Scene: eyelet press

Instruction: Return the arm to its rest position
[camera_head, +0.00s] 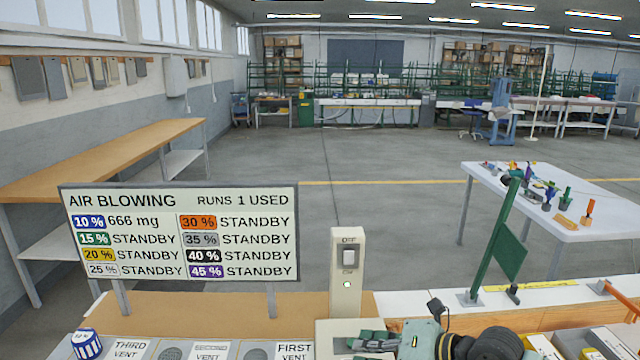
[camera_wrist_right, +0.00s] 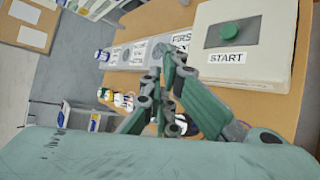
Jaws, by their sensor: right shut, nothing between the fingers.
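My right gripper (camera_head: 362,342) shows at the bottom of the head view, its green and black fingers pointing left over the front of the bench. In the right wrist view its fingers (camera_wrist_right: 172,58) are together with nothing between them. They appear in front of the row of vents and beside the box with the green START button (camera_wrist_right: 229,32). Part of the first vent label is hidden behind the fingers there. I cannot tell the exact height of the gripper above the bench. My left gripper is in neither view.
A sign (camera_head: 180,235) reads AIR BLOWING, with 10 % at 666 mg. A blue-and-white jar (camera_head: 86,344) sits left of the THIRD VENT label (camera_head: 128,348). A green post (camera_head: 495,245) rises at right.

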